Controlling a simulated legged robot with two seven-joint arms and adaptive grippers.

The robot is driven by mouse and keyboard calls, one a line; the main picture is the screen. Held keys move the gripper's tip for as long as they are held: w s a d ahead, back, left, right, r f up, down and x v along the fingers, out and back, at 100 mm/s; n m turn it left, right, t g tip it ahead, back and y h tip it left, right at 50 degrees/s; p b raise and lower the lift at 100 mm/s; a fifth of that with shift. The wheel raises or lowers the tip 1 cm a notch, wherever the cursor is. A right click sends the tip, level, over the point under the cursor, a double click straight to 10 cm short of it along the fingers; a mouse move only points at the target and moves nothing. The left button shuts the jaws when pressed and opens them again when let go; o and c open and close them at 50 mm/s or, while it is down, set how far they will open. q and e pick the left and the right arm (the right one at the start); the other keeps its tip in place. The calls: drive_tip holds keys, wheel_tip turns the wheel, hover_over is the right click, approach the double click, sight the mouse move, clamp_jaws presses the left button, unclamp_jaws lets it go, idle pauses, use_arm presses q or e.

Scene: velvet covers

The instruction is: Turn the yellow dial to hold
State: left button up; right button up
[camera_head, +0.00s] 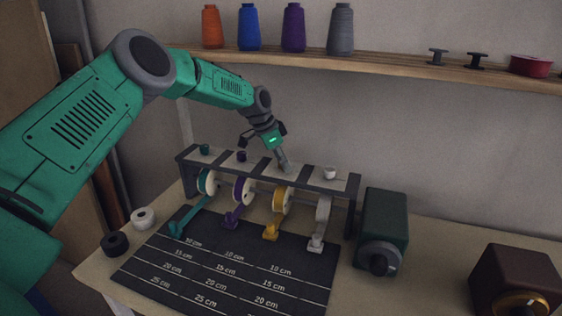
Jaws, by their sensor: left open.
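A rack (187,165) holds ribbon spools in separate lanes. Small knobs stand on its top: a green knob (204,149), a purple knob (241,156) and a white knob (329,172). The yellow spool (282,200) hangs in the third lane from the left, with its yellow ribbon end (270,232) at the front. No yellow dial shows clearly above that lane; my left gripper covers that spot. My left gripper (282,158) is open and points down over the rack top there. I cannot tell whether it touches anything. My right gripper is out of view.
A black measuring mat (220,285) lies before the rack. A dark green box (383,222) with a black knob and a brown box (515,272) with a brass-rimmed dial stand at right. Black and white rolls lie at left. A shelf (400,70) with thread cones is above.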

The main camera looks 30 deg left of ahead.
use_arm(q)
drive_tip(key=shift+r, duration=0.15)
drive_tip(key=v, duration=0.4)
drive_tip(key=shift+w+a+r, duration=0.1)
drive_tip(key=shift+r, duration=0.1)
drive_tip(key=s+a, duration=0.7)
drive_tip(key=s, duration=0.2)
drive_tip(key=shift+s+a, duration=0.3)
drive_tip(key=shift+a, duration=0.1)
drive_tip(key=shift+d, duration=0.1)
